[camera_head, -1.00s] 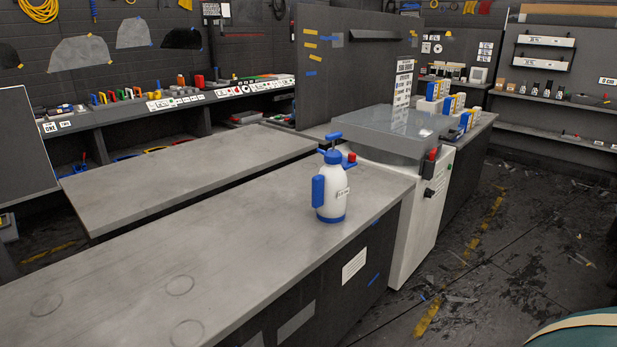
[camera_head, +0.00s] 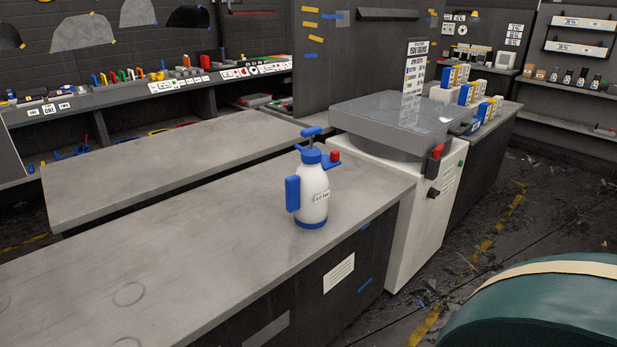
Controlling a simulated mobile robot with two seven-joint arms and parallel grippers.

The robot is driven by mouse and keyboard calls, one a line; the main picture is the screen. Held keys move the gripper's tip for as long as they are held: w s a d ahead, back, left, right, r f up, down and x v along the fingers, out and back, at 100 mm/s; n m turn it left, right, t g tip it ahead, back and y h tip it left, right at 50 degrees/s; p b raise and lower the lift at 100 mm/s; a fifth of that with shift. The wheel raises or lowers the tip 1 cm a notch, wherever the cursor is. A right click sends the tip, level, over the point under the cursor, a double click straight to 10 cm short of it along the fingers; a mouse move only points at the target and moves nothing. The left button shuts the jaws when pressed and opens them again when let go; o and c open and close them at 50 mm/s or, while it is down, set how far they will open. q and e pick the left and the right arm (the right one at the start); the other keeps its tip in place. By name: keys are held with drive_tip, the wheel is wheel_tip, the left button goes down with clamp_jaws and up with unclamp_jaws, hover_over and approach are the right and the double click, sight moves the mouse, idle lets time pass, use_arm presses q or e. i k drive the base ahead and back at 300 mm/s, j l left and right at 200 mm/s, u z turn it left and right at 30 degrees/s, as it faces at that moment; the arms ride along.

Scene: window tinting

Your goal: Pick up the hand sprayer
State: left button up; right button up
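The hand sprayer (camera_head: 313,192) stands upright on the grey workbench (camera_head: 190,245), near its right end. Neither of my grippers shows in the head view.
A white cabinet with a grey glass-topped lid (camera_head: 400,122) stands just beyond the bench's right end. A second grey table (camera_head: 165,165) lies behind, across a gap. A dark green rounded object (camera_head: 545,308) fills the lower right corner. Floor with scattered scraps (camera_head: 480,265) lies at the right.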

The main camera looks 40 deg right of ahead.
sight(307, 193)
drive_tip(key=l+u, duration=0.2)
drive_tip(key=l, duration=2)
